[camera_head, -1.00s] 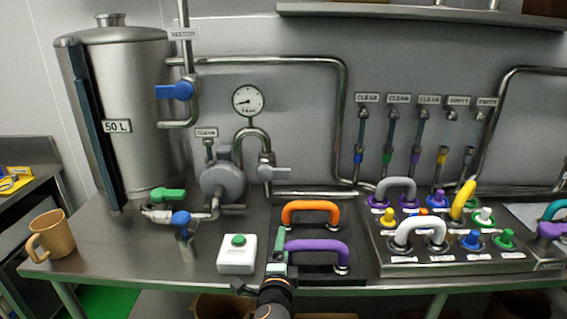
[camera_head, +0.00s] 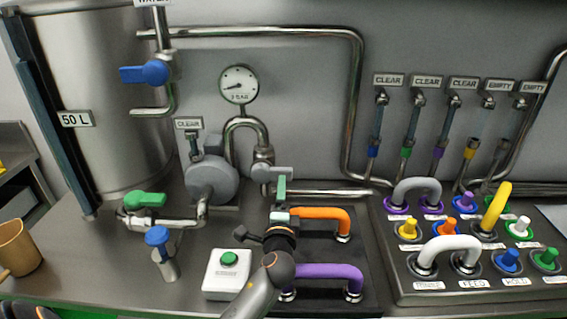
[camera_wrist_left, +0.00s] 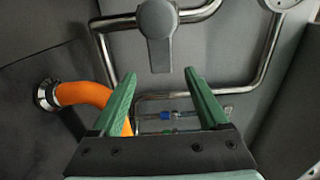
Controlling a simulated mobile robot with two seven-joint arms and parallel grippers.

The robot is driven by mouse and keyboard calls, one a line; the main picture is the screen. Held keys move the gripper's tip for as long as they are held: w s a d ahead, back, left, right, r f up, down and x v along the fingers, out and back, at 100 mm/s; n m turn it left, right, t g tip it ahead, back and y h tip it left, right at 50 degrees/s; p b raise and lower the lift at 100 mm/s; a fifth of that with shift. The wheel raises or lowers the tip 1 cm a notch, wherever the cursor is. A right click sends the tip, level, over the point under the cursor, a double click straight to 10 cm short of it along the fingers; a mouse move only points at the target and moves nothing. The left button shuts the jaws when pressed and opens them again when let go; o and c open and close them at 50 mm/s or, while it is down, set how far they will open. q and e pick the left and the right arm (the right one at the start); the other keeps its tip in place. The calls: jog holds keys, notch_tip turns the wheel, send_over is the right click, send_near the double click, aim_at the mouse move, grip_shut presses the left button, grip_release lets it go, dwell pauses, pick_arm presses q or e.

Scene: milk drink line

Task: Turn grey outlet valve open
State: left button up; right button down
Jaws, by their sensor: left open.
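The grey outlet valve (camera_head: 264,172) sits on the pipe right of the round grey pump, below the gauge. Its lever points right in the head view. In the left wrist view the valve (camera_wrist_left: 157,22) is at top centre, its lever pointing down toward my fingertips. My left gripper (camera_head: 281,188) is just in front of the lever, above the orange handle. In the left wrist view its green fingers (camera_wrist_left: 160,73) are apart and empty, with the lever's end near the gap between the tips. I cannot tell whether they touch it. My right gripper is not in view.
The orange handle (camera_head: 325,213) and purple handle (camera_head: 325,272) stand close to my left arm. A white box with a green button (camera_head: 229,258) is left of it. A panel of buttons and handles (camera_head: 410,288) is right. Pump (camera_head: 211,180) and gauge (camera_head: 239,84) are behind.

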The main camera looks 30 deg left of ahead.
aim_at(283, 168)
pick_arm(q)
jog(key=x, duration=1.2)
jog(key=shift+w, duration=0.1)
jog(key=shift+c, duration=0.2)
jog(key=shift+d, duration=0.1)
grip_shut()
dwell(0.9)
